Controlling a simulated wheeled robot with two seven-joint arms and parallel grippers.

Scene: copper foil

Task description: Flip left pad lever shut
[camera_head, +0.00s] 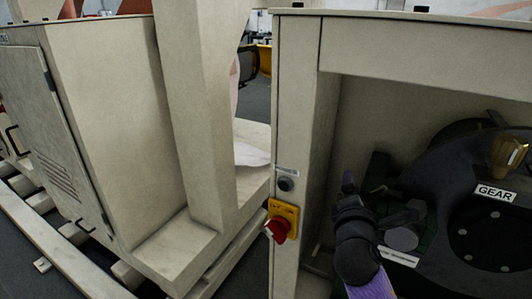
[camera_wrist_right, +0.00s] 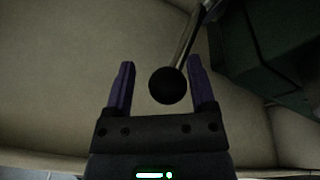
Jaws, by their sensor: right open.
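A lever with a black ball knob (camera_wrist_right: 168,86) on a thin metal rod shows in the right wrist view. The rod runs up and to the right from the knob. My right gripper (camera_wrist_right: 161,75) is open, and the knob appears between its two purple fingers, with a gap on either side. I cannot tell its exact depth between them. The lever cannot be made out there. My left gripper is not in view.
The bay's beige post (camera_head: 292,120) stands close left of my right arm, bearing a red switch (camera_head: 278,228) on a yellow plate. A dark round housing labelled GEAR (camera_head: 495,193) fills the right side. A dark green block (camera_wrist_right: 275,60) stands right of the lever.

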